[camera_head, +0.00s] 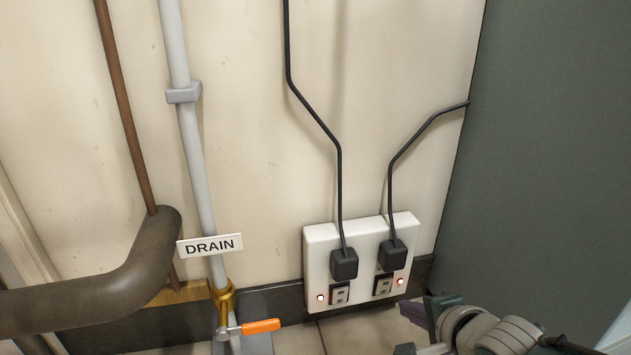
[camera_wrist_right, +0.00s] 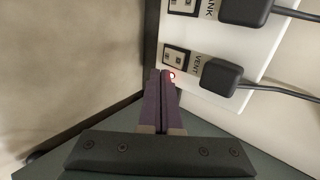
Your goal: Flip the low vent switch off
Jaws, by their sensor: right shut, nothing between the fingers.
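A white double socket panel (camera_head: 362,236) is on the wall low down, with two small rocker switches. The vent switch (camera_head: 383,287) is the right one in the head view; in the wrist view the vent switch (camera_wrist_right: 176,59) sits beside a VENT label (camera_wrist_right: 196,66). A red light (camera_head: 400,282) glows next to it. My right gripper (camera_head: 412,308) is shut and empty, its tips just below and right of the switch. In the wrist view my right gripper's tips (camera_wrist_right: 161,74) are close to the red light; whether they touch the panel I cannot tell. My left gripper is not in view.
Black plugs with cables (camera_head: 343,264) (camera_head: 391,255) stick out above the switches. The other switch (camera_head: 340,294) has its own red light. A grey panel (camera_head: 560,150) stands on the right. A DRAIN pipe with an orange-handled valve (camera_head: 262,326) is on the left.

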